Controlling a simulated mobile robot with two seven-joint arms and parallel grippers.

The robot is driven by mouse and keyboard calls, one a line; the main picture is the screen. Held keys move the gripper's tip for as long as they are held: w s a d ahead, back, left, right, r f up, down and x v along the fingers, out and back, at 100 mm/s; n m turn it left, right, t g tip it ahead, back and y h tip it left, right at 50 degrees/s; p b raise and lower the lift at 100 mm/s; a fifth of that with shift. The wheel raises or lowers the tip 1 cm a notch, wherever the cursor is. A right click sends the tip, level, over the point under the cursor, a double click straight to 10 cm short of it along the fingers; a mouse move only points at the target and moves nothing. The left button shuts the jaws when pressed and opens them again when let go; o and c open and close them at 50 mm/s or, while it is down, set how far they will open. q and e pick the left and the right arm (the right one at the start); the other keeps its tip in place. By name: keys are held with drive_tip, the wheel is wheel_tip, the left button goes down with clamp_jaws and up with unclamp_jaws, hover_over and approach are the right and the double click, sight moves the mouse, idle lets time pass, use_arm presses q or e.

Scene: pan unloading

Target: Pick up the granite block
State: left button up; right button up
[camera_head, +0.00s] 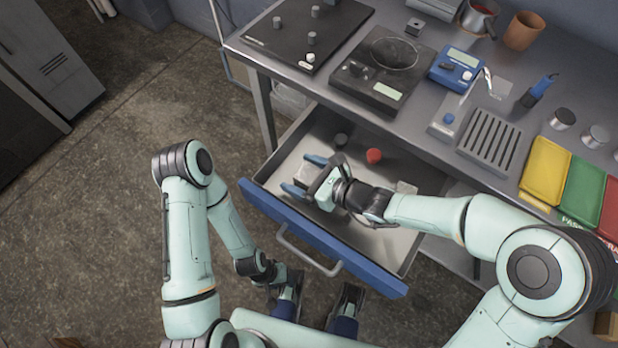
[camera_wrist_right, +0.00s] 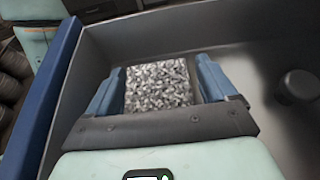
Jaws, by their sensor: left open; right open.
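The granite block (camera_wrist_right: 158,85) is speckled grey and white and lies in the open drawer. It shows between the two blue fingers of my right gripper (camera_wrist_right: 160,88) in the right wrist view. The fingers stand on either side, close to it; I cannot tell whether they touch it. In the head view the right gripper (camera_head: 303,174) is open, low over the left part of the drawer, and the block (camera_head: 306,172) is partly hidden by it. My left gripper (camera_head: 280,277) is outside the drawer, below its front; its fingers are hard to make out.
The drawer (camera_head: 315,237) has a blue front and also holds a red round piece (camera_head: 374,156) and a dark cylinder (camera_head: 341,140). The grey workbench (camera_head: 410,120) above carries a scale (camera_head: 385,70), a blue device (camera_head: 457,68) and coloured trays (camera_head: 545,172).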

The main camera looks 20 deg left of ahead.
drive_tip(key=c, duration=1.4)
drive_tip(key=shift+r, duration=0.1)
drive_tip(key=shift+c, duration=0.2)
drive_tip(key=shift+r, duration=0.1)
